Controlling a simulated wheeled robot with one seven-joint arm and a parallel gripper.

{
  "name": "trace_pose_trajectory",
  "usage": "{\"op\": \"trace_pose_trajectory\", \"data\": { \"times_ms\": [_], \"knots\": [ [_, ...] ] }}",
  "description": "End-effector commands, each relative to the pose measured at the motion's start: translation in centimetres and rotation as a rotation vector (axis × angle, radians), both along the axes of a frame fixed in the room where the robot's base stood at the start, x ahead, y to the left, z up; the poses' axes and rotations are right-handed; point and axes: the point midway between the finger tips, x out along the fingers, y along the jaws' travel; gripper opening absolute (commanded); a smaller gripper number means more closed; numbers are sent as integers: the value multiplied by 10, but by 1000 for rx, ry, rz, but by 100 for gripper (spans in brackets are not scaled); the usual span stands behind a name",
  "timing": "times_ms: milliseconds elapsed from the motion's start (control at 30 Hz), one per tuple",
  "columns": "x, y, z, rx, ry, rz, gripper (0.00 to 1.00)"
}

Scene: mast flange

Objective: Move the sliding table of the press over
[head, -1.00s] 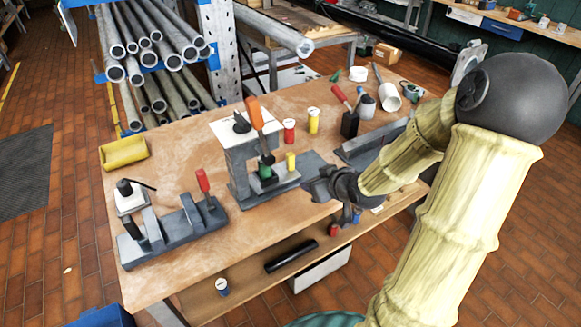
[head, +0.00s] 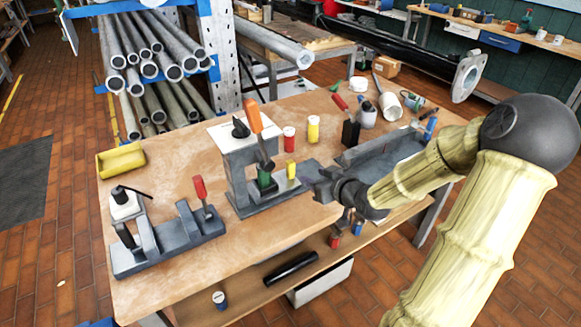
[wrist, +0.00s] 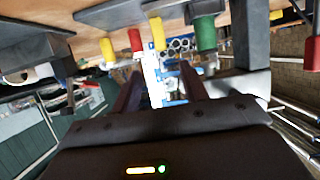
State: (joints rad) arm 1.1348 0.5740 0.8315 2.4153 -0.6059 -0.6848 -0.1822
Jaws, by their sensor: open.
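The press (head: 238,168) is a grey stand with a white top and an orange-handled lever (head: 253,116), in the middle of the wooden workbench. At its foot are a green cylinder (head: 264,177) and a small yellow knob (head: 291,169), which look to be on its sliding table. The green cylinder (wrist: 205,32) and yellow knob (wrist: 157,33) also show in the wrist view, which is upside down. My gripper (head: 321,186) is open and empty, just right of the press base and apart from the knob. The slide itself is hard to make out.
A clamp fixture with a red handle (head: 199,188) stands to the left. A red jar (head: 289,140) and a yellow jar (head: 313,129) stand behind the press. A grey channel-shaped block (head: 385,150) lies behind my arm. A yellow bin (head: 121,160) sits at the back left corner.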

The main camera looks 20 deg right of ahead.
Motion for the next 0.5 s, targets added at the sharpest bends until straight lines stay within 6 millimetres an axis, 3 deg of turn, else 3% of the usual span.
{"op": "trace_pose_trajectory", "data": {
  "times_ms": [500],
  "knots": [
    [81,23,-36,2,1,2,44]
  ]
}}
